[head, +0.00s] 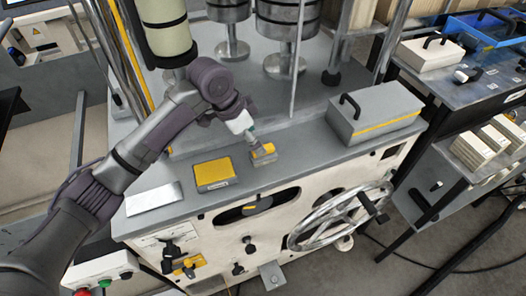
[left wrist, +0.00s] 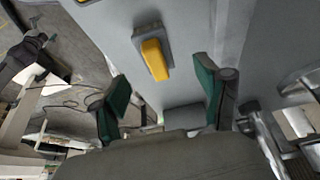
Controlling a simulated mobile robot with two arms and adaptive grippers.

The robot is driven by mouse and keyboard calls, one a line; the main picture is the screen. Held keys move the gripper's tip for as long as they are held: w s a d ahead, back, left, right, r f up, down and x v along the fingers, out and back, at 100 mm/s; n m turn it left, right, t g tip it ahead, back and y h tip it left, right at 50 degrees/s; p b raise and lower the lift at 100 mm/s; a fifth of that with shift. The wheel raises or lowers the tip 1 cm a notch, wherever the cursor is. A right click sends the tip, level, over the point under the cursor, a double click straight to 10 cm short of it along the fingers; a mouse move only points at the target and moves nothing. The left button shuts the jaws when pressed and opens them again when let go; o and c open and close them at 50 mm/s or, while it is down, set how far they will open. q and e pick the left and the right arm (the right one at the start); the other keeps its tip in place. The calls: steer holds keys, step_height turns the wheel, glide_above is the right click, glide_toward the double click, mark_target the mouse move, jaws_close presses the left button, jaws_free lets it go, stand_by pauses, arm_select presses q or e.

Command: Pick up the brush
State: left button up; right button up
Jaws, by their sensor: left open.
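The brush (head: 263,153), with a yellow grip on a grey block, lies on the grey machine top near its front edge. In the left wrist view the brush (left wrist: 154,58) lies beyond the fingertips, a little left of centre. My left gripper (head: 251,137) is just behind and above it in the head view. In the left wrist view the green-padded fingers of my left gripper (left wrist: 162,88) are spread apart with nothing between them. I cannot tell the exact gap to the brush. My right gripper is not in view.
A yellow-topped box (head: 213,174) lies left of the brush, and a white sheet (head: 153,198) lies farther left. A grey case with a black handle (head: 375,110) stands to the right. Metal posts and rollers rise behind. A handwheel (head: 340,216) sticks out in front.

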arm_select(q)
steer(key=shift+d+f+p, duration=0.3)
steer(key=shift+f+p, duration=0.05)
steer(key=shift+f, duration=0.15)
steer(key=p+x, duration=0.1)
steer(key=x, duration=0.2)
steer(key=shift+s+d+f, duration=0.1)
steer(key=shift+d+f, duration=0.1)
steer(key=shift+d, duration=0.05)
steer(key=shift+d+f, duration=0.1)
steer(key=shift+f, duration=0.25)
steer(key=c, duration=1.3)
steer(key=shift+o, duration=0.2)
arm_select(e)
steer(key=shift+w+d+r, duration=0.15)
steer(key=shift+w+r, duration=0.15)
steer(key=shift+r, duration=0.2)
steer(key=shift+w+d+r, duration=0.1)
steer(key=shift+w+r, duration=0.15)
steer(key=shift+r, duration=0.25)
arm_select(q)
steer(key=shift+r, duration=0.15)
